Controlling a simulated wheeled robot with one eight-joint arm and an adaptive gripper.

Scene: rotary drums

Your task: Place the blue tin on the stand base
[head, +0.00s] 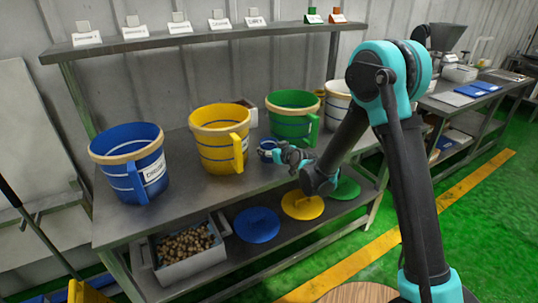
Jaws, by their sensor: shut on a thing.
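My gripper (281,157) is above the steel table, at the end of my arm, in front of the green bucket. It is shut on a small blue tin (266,147) with a pale band near its rim. The tin is just left of the fingers and partly hidden by them. I cannot tell whether the tin touches the table top. I cannot clearly pick out the stand base.
A blue bucket (129,163), a yellow bucket (220,140) and a green bucket (293,116) stand on the steel table (190,193). Coloured lids and a crate of brown lumps (186,261) are on the lower shelf. A round wooden top (350,293) shows at the bottom.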

